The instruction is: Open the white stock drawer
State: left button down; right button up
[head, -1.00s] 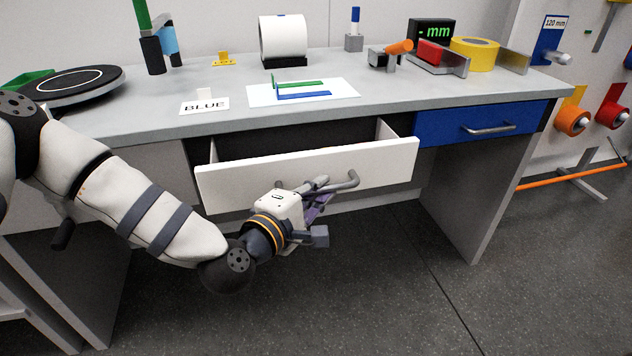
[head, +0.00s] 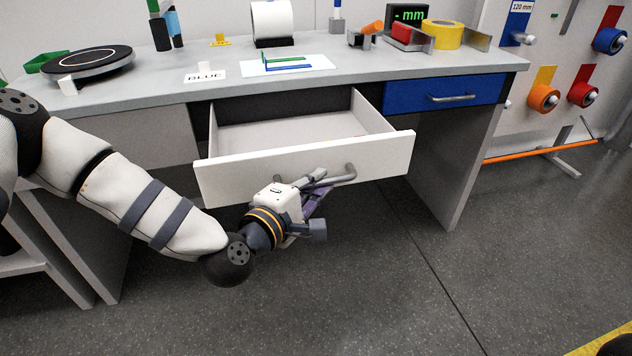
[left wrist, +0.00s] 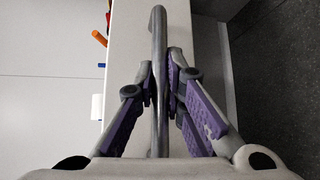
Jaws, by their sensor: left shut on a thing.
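My left gripper (head: 318,186) is at the handle, in front of the drawer face. In the left wrist view, the purple-padded fingers (left wrist: 162,85) are closed on both sides of the handle bar (left wrist: 158,40). My right gripper is not in view.
The blue drawer (head: 440,93) to the right is shut. The floor (head: 380,270) before the drawer is clear.

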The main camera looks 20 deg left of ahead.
pick_arm(q)
jog(key=c, duration=1.7)
grip_release()
jog(key=shift+o, duration=0.2)
jog(key=v, duration=1.2)
